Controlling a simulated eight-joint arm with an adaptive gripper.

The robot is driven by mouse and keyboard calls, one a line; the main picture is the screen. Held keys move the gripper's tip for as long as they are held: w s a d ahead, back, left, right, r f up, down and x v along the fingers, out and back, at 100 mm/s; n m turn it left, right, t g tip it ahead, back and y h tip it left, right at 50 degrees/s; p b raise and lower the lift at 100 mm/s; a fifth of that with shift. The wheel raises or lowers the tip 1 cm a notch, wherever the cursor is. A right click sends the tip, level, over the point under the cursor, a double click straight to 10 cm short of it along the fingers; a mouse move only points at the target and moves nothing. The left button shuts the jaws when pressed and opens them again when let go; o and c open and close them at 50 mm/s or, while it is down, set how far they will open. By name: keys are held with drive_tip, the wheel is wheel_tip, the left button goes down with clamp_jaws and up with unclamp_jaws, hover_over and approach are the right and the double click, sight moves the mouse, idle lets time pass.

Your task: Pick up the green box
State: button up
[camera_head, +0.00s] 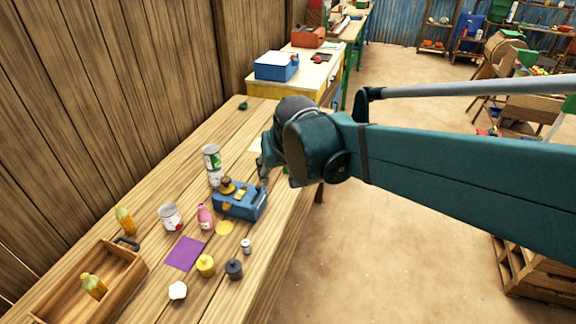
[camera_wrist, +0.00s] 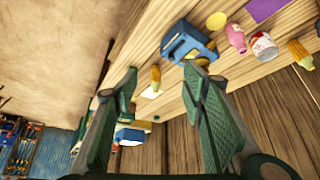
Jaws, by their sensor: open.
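No green box shows clearly in either view. A small bright green patch (camera_head: 285,170) shows at the underside of my gripper in the head view, mostly hidden; I cannot tell what it is. My gripper (camera_head: 262,172) is over the table just behind the blue scale (camera_head: 240,204). In the wrist view my gripper (camera_wrist: 160,76) is open, its two green fingers spread wide, with nothing held between them. A yellow corn-like thing (camera_wrist: 156,77) and a pale sheet (camera_wrist: 151,92) show on the table beyond the gap. A small dark green lump (camera_head: 243,105) lies at the table's far end.
The wooden table (camera_head: 205,300) stands along a plank wall. Around the scale are cans (camera_head: 170,217), a pink bottle (camera_head: 205,217), a purple sheet (camera_head: 185,253), weights (camera_head: 234,269) and a wooden crate (camera_head: 132,268). A blue box (camera_head: 276,66) stands on a farther table.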

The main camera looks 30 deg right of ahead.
drive_tip(key=w+d+f+m+g+p, duration=0.1)
drive_tip(key=w+d+f, duration=0.25)
drive_tip(key=w, duration=0.45)
drive_tip(key=w+d+f+m+h+p, duration=0.1)
drive_tip(key=w+d+f+m+p, duration=0.2)
drive_tip(key=w, duration=0.4)
drive_tip(key=w+d+f+g, duration=0.1)
drive_tip(key=w+d+f, duration=0.2)
drive_tip(key=w+d, duration=0.35)
drive_tip(key=w+d+f+m+p, duration=0.1)
drive_tip(key=w+d+f, duration=0.2)
drive_tip(key=w+f, duration=0.4)
wheel_tip(320, 180, down, 2)
drive_tip(key=shift+w+d+f+g+h, duration=0.1)
drive_tip(key=shift+w+d+g+h, duration=0.2)
drive_tip(key=shift+d+h, duration=0.1)
drive_tip(key=shift+x, duration=1.25)
drive_tip(key=shift+f, duration=0.1)
drive_tip(key=shift+x, duration=2.5)
